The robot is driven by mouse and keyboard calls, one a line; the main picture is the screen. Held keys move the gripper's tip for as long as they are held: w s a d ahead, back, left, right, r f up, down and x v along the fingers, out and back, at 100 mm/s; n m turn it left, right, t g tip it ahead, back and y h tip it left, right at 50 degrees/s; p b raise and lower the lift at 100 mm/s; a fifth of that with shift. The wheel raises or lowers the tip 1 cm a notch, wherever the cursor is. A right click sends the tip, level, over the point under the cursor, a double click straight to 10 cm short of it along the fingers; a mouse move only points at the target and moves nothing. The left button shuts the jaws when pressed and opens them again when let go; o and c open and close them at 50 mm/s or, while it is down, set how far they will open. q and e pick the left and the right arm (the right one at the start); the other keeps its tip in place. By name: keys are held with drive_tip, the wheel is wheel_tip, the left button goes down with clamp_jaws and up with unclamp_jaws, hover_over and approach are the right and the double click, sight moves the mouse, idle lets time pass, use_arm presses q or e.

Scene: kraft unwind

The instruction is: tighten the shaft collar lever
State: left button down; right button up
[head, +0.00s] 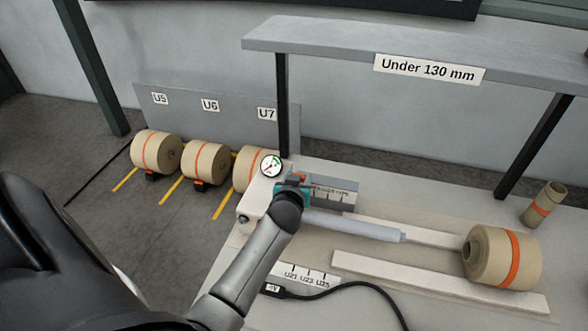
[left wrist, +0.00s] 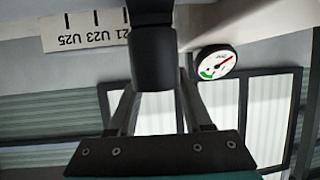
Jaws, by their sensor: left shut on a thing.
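The grey shaft (head: 355,226) lies level over the bench and runs right from a pale housing (head: 256,204). My left gripper (head: 296,186), with a teal body, is at the shaft's left end, next to the housing. In the left wrist view my left gripper (left wrist: 155,85) has its fingers closed on a dark, rounded handle (left wrist: 153,58), which looks like the collar lever. The collar itself is hidden behind my gripper and wrist in the head view, so the lever's angle cannot be told. My right gripper is not in view.
A round gauge (head: 271,166) stands beside my left gripper. A kraft roll (head: 490,258) and a small core (head: 543,204) are at the right. A shelf (head: 350,48) spans above. A black cable (head: 345,288) lies in front. More rolls (head: 157,152) stand on the left floor.

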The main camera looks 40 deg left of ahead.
use_arm(q)
drive_tip(key=shift+w+d+r+m+t+h+p, duration=0.15)
drive_tip(key=shift+m+t+h+p, duration=0.15)
drive_tip(key=shift+m+h+p, duration=0.35)
drive_tip(key=shift+d, duration=0.1)
drive_tip(key=shift+d+h, duration=0.1)
drive_tip(key=shift+h, duration=0.15)
drive_tip(key=shift+c, duration=1.6)
unclamp_jaws()
drive_tip(key=p+v, duration=0.1)
drive_tip(key=v, duration=1.4)
drive_tip(key=shift+p, duration=0.4)
drive_tip(key=shift+d+f, duration=0.15)
drive_tip(key=shift+f, duration=0.05)
